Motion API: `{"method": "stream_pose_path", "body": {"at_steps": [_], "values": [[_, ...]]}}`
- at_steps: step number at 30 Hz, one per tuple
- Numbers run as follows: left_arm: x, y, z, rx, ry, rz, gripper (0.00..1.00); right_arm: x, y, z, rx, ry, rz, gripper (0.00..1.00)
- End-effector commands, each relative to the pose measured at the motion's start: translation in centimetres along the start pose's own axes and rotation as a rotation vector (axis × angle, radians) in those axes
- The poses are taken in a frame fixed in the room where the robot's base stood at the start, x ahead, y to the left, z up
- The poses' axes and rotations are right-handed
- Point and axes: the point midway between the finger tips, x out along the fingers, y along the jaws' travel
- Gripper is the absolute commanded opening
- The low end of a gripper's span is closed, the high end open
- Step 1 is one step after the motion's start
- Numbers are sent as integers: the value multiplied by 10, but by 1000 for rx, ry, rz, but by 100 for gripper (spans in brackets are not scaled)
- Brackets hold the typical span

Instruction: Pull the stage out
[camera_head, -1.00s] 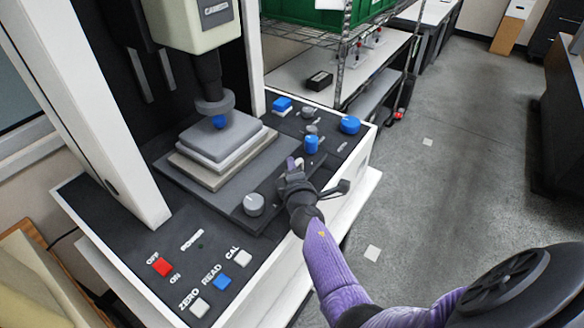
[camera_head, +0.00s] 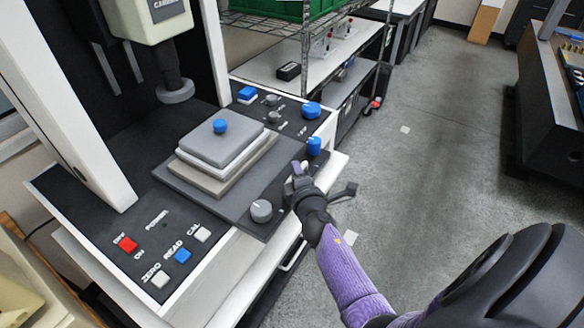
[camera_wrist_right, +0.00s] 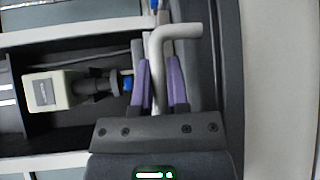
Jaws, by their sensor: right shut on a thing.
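The stage (camera_head: 180,183) is a dark flat plate that juts out past the front of the machine's base. It carries stacked grey and white plates (camera_head: 222,150) with a blue knob on top. A grey round knob (camera_head: 261,211) and a blue knob (camera_head: 314,146) sit near its front edge. My right gripper (camera_head: 300,178) is at that front edge between the two knobs. In the right wrist view its purple fingers (camera_wrist_right: 160,85) are shut on a pale bent handle (camera_wrist_right: 180,31). My left gripper is not in view.
The probe head (camera_head: 175,90) hangs behind the stacked plates. The front panel has a red switch (camera_head: 128,244) and several buttons. A wire shelf with a green crate (camera_head: 262,8) stands behind.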

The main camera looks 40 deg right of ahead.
Motion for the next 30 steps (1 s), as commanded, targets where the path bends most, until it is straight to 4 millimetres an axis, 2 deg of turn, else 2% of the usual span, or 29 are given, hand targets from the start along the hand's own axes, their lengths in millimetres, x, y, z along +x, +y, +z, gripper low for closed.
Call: {"method": "stream_pose_path", "body": {"at_steps": [8, 9, 13, 23, 26, 30], "values": [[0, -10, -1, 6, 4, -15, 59, 0, -1, -1, 1, 4, -1, 0], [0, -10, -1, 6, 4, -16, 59, 0, -1, -1, 1, 4, -1, 27], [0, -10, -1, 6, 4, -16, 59, 0, -1, -1, 0, 3, -1, 54], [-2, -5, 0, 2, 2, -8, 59, -5, 0, -1, 0, 3, -1, 54], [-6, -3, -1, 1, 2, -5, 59, -21, 0, -1, 1, 3, -2, 54], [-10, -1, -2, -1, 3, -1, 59, -53, 0, -1, 2, 3, -3, 54]]}}
